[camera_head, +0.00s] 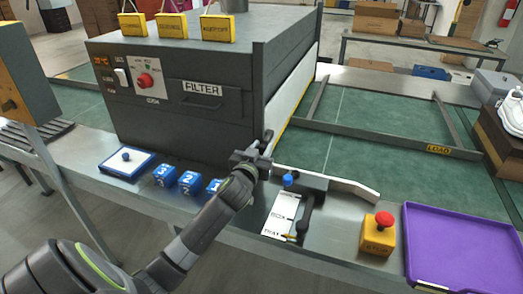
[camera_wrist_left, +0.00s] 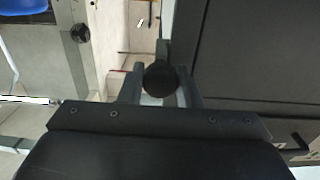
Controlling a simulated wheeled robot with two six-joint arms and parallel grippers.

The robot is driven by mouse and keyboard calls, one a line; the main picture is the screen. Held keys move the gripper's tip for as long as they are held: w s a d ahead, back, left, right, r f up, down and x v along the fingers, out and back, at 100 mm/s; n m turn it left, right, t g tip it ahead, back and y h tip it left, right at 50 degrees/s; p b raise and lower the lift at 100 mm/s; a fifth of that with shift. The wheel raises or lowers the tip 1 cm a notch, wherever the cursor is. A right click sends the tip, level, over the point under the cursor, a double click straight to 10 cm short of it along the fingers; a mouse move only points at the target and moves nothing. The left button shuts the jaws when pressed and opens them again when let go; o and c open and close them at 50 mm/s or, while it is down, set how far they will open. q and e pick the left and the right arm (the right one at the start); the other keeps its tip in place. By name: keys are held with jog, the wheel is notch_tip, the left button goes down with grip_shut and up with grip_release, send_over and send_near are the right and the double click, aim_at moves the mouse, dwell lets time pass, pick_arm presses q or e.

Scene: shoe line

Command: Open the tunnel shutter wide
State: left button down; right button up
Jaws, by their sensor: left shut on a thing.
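The dark grey tunnel housing (camera_head: 190,120) stands on the line at the left of the head view. A pale panel with a yellow lower edge (camera_head: 292,88), which looks like the tunnel shutter, covers its right-hand side. My left gripper (camera_head: 262,148) is at the housing's near right corner, by the foot of the dark post (camera_head: 259,90). In the left wrist view its fingers (camera_wrist_left: 160,85) are shut around a dark round knob (camera_wrist_left: 160,78). How the knob joins the shutter is hidden. My right gripper is not in view.
Blue numbered blocks (camera_head: 190,182) and a blue-edged pad (camera_head: 126,163) lie in front of the housing. A white plate with a lever (camera_head: 281,214), a yellow box with a red button (camera_head: 378,234) and a purple tray (camera_head: 465,245) are to the right.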

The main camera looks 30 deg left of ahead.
pick_arm(q)
notch_tip(320, 180, up, 17)
jog(key=p, duration=1.2)
jog(key=shift+f+p, duration=0.15)
jog(key=shift+p, duration=0.2)
jog(key=c, duration=1.1)
grip_release()
jog(key=shift+o, duration=0.2)
jog(key=shift+f, duration=0.1)
jog(key=b+v, duration=0.3)
jog(key=v, duration=1.4)
jog(key=shift+s, duration=0.25)
